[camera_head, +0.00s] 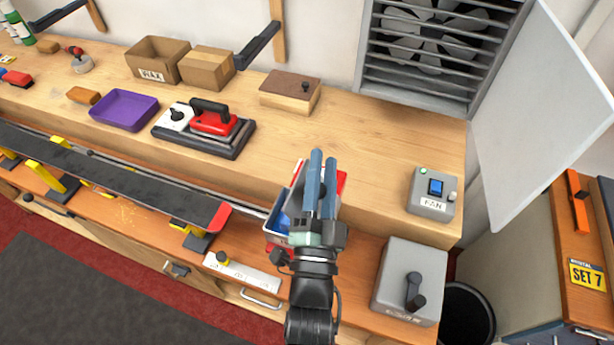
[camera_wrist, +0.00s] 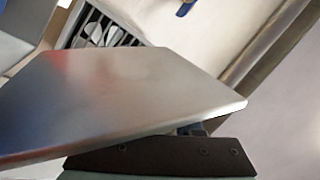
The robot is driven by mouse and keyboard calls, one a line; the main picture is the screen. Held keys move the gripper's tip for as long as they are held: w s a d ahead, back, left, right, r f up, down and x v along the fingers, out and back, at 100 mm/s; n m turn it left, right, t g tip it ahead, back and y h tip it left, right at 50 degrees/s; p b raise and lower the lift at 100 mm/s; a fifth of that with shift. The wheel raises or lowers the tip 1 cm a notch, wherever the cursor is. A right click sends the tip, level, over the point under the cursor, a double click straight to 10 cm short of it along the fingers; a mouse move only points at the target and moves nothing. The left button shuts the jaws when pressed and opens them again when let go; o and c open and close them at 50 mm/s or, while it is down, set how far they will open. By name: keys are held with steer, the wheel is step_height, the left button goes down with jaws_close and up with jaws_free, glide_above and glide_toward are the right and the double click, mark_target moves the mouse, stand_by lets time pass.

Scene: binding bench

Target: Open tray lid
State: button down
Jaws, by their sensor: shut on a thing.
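My gripper (camera_head: 323,166) reaches over the near edge of the bench in the head view, its two blue fingers close together. A small container with red, white and blue parts (camera_head: 341,183) lies under and around the fingers, largely hidden by them. In the wrist view a flat, shiny grey plate (camera_wrist: 125,95), which looks like the tray lid, fills the space before my gripper and is tilted. It has blurred red and blue tints at its left. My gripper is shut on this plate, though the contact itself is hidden.
A grey box with a handle (camera_head: 393,303) stands right of my arm. The fan control box (camera_head: 433,205) is at the bench's right end. A red iron (camera_head: 213,123), a purple tray (camera_head: 125,111) and a knobbed wooden box (camera_head: 284,96) stand farther back. Bare wood lies right of the fingers.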

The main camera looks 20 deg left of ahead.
steer(key=d+m+t+h+b, duration=0.1)
steer(key=d+m+h+b, duration=0.4)
steer(key=d+m, duration=0.3)
steer(key=shift+s+f+m+h, duration=0.15)
steer(key=shift+f+m+h, duration=0.4)
steer(key=shift+m, duration=1.75)
steer(key=shift+d+r, duration=0.1)
steer(key=shift+r, duration=0.1)
